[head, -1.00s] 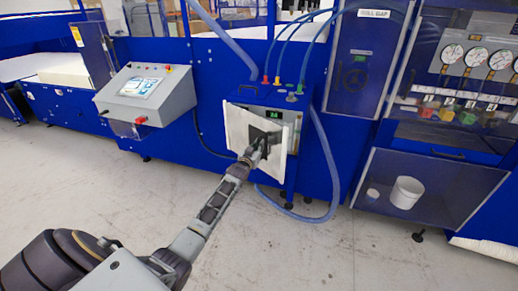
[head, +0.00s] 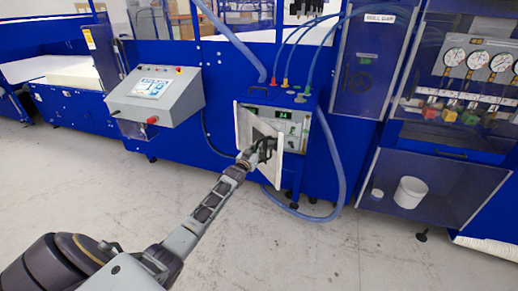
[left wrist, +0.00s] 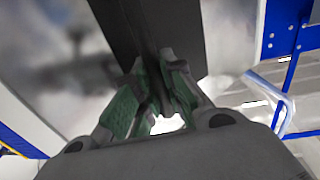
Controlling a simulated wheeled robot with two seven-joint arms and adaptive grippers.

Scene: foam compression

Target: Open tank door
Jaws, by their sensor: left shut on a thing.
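The tank (head: 306,133) is a blue box with a small green-lit display, standing low at the blue machine. Its door shows white panels, a left one (head: 242,128) and a right one (head: 271,168), standing at angles to the front with a gap between them. My left gripper (head: 264,150) is at the dark handle on the door. In the left wrist view, its green-padded fingers (left wrist: 157,80) are shut on the dark handle (left wrist: 143,28). The gripper and handle partly hide the tank front. My right gripper is not in view.
A control console (head: 157,97) with a screen stands left of the tank. A blue hose (head: 338,170) loops down right of it, and thinner hoses run from its top. A white bucket (head: 410,192) sits in a clear-fronted bay at right. The floor in front is open.

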